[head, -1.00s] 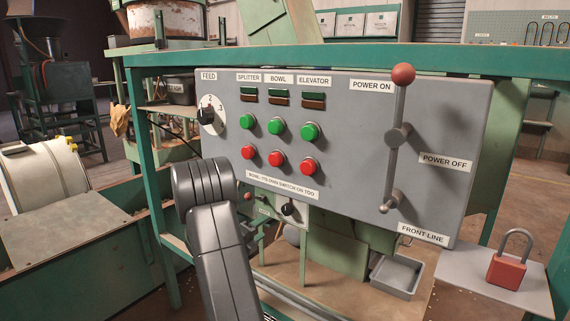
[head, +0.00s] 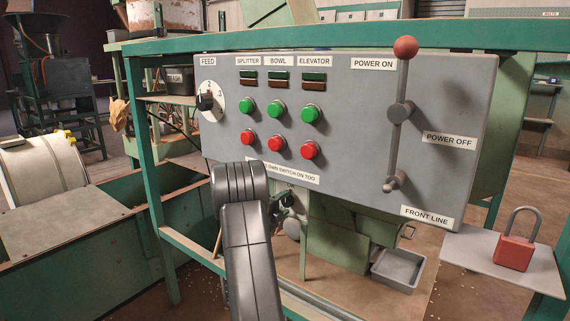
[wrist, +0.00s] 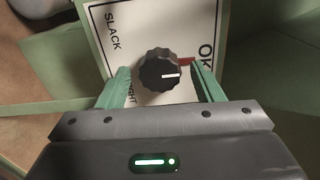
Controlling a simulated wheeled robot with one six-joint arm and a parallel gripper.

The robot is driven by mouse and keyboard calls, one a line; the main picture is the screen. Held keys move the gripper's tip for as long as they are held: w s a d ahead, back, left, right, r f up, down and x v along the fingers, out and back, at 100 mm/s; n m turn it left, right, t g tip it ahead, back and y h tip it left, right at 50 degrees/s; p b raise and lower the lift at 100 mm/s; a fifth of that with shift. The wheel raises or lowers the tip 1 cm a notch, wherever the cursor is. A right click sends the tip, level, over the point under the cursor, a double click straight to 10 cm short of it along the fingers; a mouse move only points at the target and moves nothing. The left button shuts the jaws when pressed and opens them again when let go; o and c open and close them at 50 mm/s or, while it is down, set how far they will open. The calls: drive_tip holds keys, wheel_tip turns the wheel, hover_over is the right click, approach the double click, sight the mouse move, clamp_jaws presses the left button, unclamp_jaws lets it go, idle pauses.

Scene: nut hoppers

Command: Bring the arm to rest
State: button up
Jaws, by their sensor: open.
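My gripper (wrist: 160,85) is open in the wrist view, with one green finger on each side of a black knob (wrist: 160,70). I cannot tell whether either finger touches it. The knob sits on a white plate (wrist: 125,30) reading "SLACK" and "OK", with another word partly covered by a finger. Its white line points right, towards a red mark.
A grey control panel (head: 345,140) stands close, with buttons, a feed dial (head: 210,101) and a red-topped lever (head: 401,110) standing upright at "POWER ON". A green frame rail (head: 350,64) runs above.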

drive_tip(key=n+p, duration=0.1)
drive_tip(key=n, duration=0.3)
drive_tip(key=shift+r, duration=0.1)
drive_tip(key=n+p, duration=0.4)
drive_tip(key=n, duration=0.1)
drive_tip(key=shift+r, duration=0.15)
drive_tip(key=n+p, duration=0.3)
drive_tip(key=n, duration=0.1)
drive_tip(key=shift+n+p, duration=0.3)
drive_tip(key=n+p, duration=0.2)
drive_tip(key=n, duration=0.2)
drive_tip(key=shift+f+p, duration=0.2)
drive_tip(key=shift+p, duration=0.2)
